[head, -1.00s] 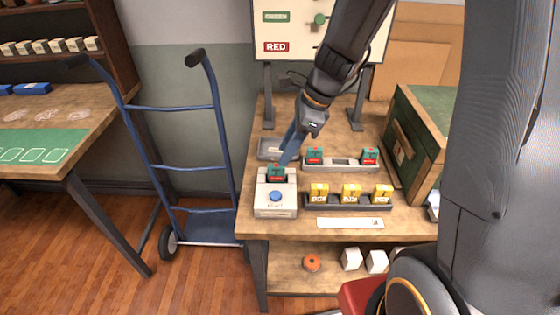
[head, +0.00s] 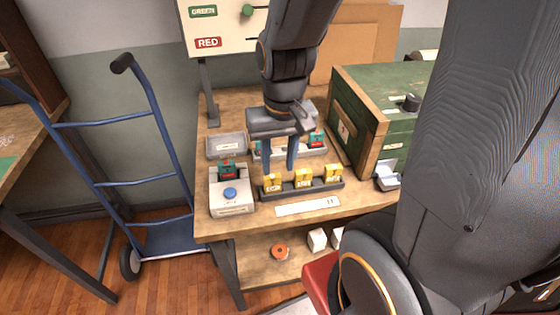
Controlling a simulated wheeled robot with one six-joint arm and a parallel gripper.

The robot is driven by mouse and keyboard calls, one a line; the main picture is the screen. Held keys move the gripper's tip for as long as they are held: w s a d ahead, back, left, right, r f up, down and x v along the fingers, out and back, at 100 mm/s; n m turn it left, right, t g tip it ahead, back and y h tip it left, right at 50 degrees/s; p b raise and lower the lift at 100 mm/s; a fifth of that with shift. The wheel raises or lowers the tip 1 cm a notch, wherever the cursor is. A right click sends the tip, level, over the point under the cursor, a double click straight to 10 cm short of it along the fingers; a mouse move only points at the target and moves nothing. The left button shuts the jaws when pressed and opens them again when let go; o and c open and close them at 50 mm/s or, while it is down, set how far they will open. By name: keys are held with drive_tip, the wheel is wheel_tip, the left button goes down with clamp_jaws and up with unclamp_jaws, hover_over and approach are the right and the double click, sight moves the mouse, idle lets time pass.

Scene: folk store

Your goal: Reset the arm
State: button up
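My gripper (head: 279,168) hangs from my arm above the bench, pointing down with its two blue fingers apart and nothing seen between them. It is in front of the rack with teal-and-red blocks (head: 316,140) and just behind the rack of yellow blocks (head: 303,179). It hides part of the back rack. A white device with a blue button (head: 230,194) stands to the left, with a teal-and-red block (head: 227,170) in its top.
A grey tray (head: 226,146) lies behind the device. A green wooden box (head: 380,110) stands on the right of the bench. A board with GREEN and RED labels (head: 215,25) rises behind. A blue hand truck (head: 150,180) stands left of the bench.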

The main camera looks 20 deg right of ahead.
drive_tip(key=shift+s+d+f+n, duration=0.1)
drive_tip(key=shift+s+d+n, duration=0.2)
drive_tip(key=shift+n, duration=0.4)
drive_tip(key=shift+a, duration=0.1)
drive_tip(key=shift+c, duration=0.3)
idle(1.1)
